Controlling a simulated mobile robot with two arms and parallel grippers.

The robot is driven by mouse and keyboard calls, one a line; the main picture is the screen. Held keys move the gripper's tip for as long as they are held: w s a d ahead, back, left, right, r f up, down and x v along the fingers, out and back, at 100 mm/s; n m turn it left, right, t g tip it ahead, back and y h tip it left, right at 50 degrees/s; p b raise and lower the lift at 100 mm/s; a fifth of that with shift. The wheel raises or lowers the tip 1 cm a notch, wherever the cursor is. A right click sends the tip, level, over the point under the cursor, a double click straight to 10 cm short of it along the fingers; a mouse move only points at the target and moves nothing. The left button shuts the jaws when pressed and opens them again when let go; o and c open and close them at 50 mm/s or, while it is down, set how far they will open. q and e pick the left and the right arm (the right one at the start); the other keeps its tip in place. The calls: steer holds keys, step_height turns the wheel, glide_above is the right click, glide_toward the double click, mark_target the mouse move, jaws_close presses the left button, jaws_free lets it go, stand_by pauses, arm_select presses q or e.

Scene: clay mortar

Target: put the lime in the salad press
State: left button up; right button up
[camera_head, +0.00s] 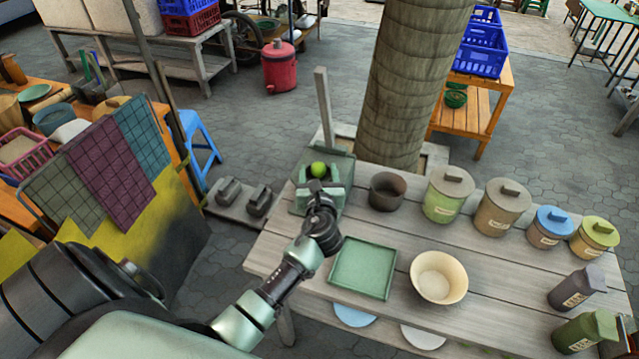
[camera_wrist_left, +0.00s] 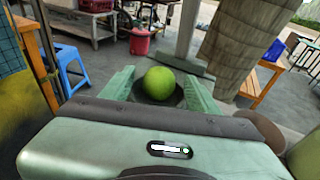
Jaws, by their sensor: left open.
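The lime (camera_head: 318,169) is bright green and round. In the left wrist view the lime (camera_wrist_left: 159,83) rests over a dark round cup (camera_wrist_left: 174,99), which looks like part of the salad press. The salad press (camera_head: 343,160) is a green body at the table's far left corner, with a tall grey handle (camera_head: 324,105) standing upright behind it. My left gripper (camera_head: 319,174) is open at the press, its fingers on either side of the lime with gaps showing in the left wrist view (camera_wrist_left: 160,78). The gripper hides part of the press. My right gripper is out of view.
A dark bowl (camera_head: 387,190) stands just right of the press, with lidded jars (camera_head: 448,194) beyond it. A green square tray (camera_head: 363,267) and a cream bowl (camera_head: 439,277) are nearer. A tree trunk (camera_head: 403,90) rises behind the table. Clear planks lie right of the cream bowl.

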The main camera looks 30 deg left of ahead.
arm_select(q)
steer(key=v, duration=1.1)
steer(key=shift+s+d+b, duration=0.15)
steer(key=shift+s+b, duration=0.05)
steer(key=shift+b, duration=0.15)
